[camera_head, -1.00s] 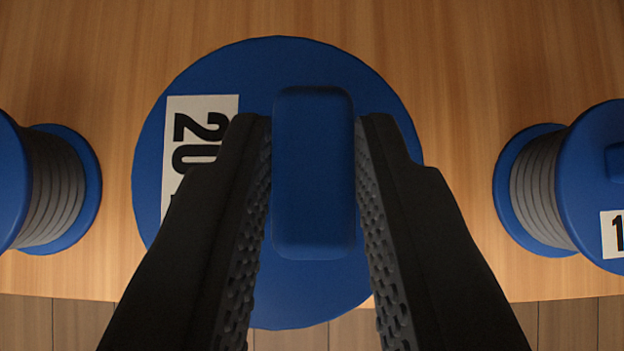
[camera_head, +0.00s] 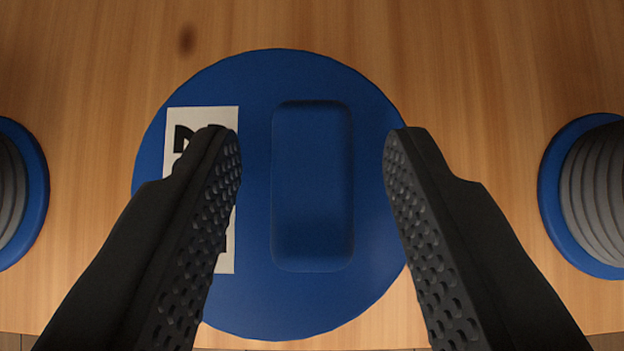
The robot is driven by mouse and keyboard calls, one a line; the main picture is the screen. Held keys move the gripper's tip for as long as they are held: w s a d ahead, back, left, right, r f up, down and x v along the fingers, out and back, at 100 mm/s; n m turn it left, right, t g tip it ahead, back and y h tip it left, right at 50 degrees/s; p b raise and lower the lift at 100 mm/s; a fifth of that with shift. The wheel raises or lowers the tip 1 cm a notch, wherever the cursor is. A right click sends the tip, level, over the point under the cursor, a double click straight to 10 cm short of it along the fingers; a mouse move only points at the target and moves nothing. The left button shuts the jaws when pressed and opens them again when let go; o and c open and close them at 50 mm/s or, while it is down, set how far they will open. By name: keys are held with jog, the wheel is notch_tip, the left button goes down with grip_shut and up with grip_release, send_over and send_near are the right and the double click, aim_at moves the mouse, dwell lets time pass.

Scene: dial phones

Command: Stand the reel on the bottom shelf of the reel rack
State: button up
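The reel (camera_head: 300,300) is seen from above as a round blue flange with a raised blue grip block (camera_head: 312,185) and a white printed label (camera_head: 225,255). The left finger covers part of the label's print. The reel's flange faces up, over a wooden surface; its drum and underside are hidden. My gripper (camera_head: 312,140) is open, with one finger on each side of the grip block and a clear gap on both sides.
Another blue and grey reel (camera_head: 595,195) is cut off at the right edge, and a similar one (camera_head: 18,195) at the left edge. The wooden surface (camera_head: 470,60) is bare between them and behind. Its front edge shows along the bottom, with grey floor below.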

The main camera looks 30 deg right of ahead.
jog(key=shift+r, duration=0.1)
jog(key=v, duration=1.2)
jog(key=shift+r, duration=0.1)
dwell(0.6)
